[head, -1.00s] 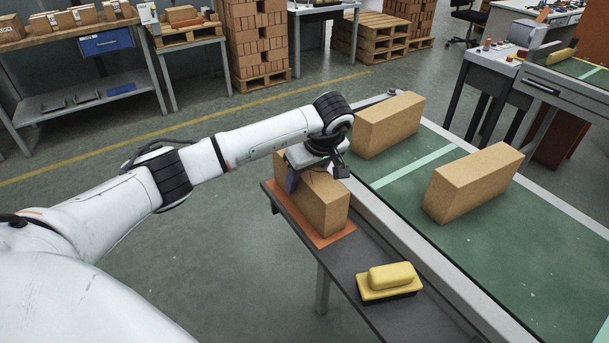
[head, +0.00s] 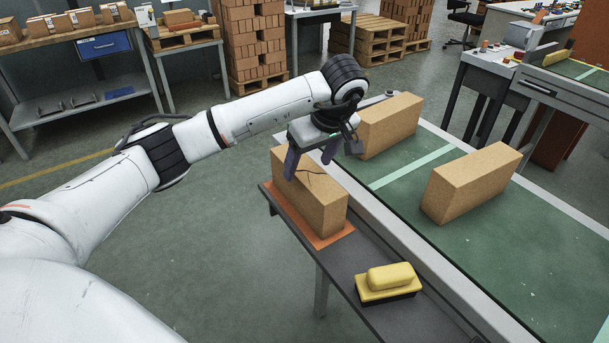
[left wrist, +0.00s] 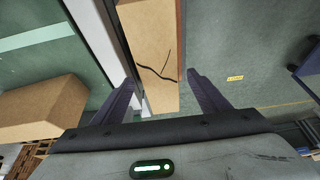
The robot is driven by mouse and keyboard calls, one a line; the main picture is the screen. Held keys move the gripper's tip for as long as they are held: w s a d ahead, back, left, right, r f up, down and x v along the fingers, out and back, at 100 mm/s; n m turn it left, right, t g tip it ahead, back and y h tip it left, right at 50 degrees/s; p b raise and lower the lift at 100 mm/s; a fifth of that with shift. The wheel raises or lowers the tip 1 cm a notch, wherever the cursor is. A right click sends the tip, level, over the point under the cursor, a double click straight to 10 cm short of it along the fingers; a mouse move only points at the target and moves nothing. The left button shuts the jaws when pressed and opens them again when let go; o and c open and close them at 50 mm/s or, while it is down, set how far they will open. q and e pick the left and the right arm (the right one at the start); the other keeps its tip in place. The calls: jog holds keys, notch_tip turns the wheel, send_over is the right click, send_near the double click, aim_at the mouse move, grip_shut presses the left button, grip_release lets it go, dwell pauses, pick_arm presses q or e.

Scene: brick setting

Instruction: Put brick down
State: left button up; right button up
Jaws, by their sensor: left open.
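A tan brick (head: 318,203) with a dark crack line on its top stands on an orange mat (head: 338,240) on the narrow dark side table. My left gripper (head: 308,168) is open at the top of the brick's far end, its fingers spread to either side. In the left wrist view the cracked brick (left wrist: 150,55) shows between and beyond the two open fingers (left wrist: 158,92), with nothing held. My right gripper is not in view.
Two more bricks stand on the green conveyor belt, one at the back (head: 390,125) and one farther right (head: 470,182). A yellow-handled brush (head: 388,281) lies on the side table (head: 375,318) in front of the mat. Open floor lies to the left.

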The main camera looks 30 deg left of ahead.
pick_arm(q)
jog(key=shift+v, duration=2.2)
jog(key=shift+f, duration=0.1)
